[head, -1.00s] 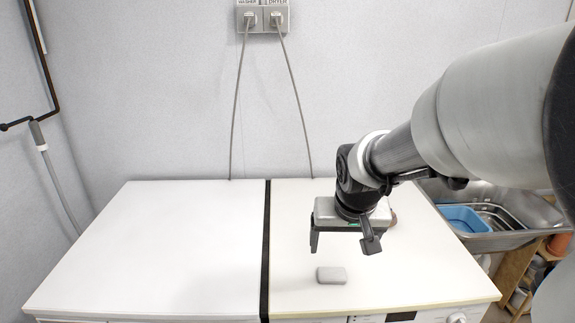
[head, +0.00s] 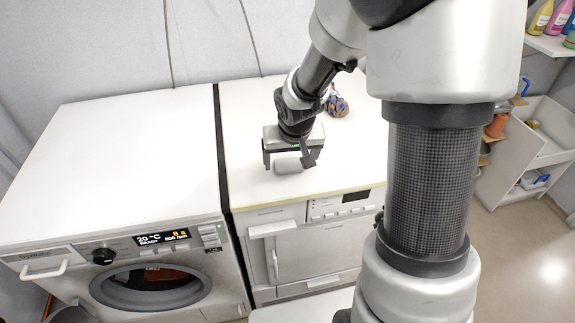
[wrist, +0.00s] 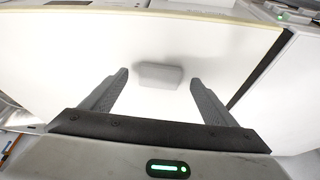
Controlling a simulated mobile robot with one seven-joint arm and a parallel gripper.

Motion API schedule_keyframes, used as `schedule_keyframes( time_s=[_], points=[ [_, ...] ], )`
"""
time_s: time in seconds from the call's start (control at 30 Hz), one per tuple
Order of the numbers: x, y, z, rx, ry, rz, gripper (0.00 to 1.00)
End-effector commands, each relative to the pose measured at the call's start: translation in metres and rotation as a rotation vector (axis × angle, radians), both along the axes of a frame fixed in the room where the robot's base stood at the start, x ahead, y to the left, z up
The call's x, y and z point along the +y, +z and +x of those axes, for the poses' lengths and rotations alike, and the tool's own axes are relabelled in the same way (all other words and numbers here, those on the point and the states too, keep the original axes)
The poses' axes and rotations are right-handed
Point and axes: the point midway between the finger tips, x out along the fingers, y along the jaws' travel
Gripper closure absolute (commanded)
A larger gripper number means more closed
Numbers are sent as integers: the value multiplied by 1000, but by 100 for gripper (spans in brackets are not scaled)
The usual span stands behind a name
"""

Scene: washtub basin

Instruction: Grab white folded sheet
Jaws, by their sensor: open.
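The white folded sheet shows as a small pale, rounded block (head: 288,168) on the white top of the right-hand machine, near its front edge. It also shows in the wrist view (wrist: 158,75), just beyond and between the two fingertips. My gripper (head: 287,164) is open and right over the block, with one finger on each side in the picture. In the wrist view my gripper (wrist: 160,79) has clear gaps on both sides of the block, and no finger touches it there. How high the fingertips are above the top is hard to tell.
A washer (head: 130,150) with a lit display stands left, parted from the right-hand machine (head: 250,115) by a dark gap. A patterned brownish item (head: 337,106) lies farther back on the right-hand top. Shelves with bottles (head: 545,18) stand far right. The washer top is bare.

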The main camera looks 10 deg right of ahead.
Motion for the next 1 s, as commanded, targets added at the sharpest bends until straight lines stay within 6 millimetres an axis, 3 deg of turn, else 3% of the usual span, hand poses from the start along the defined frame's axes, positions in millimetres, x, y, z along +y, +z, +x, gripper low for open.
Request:
schedule_keyframes(
  time_s=[0.1,0.37,0.4,0.67,1.0],
  points=[
    [0,-14,6,0,0,0,20],
    [0,-17,8,-2,0,1,20],
    [0,-17,8,-2,0,1,21],
    [0,-17,8,-1,0,0,63],
    [0,-13,8,-2,-1,0,63]
  ],
)
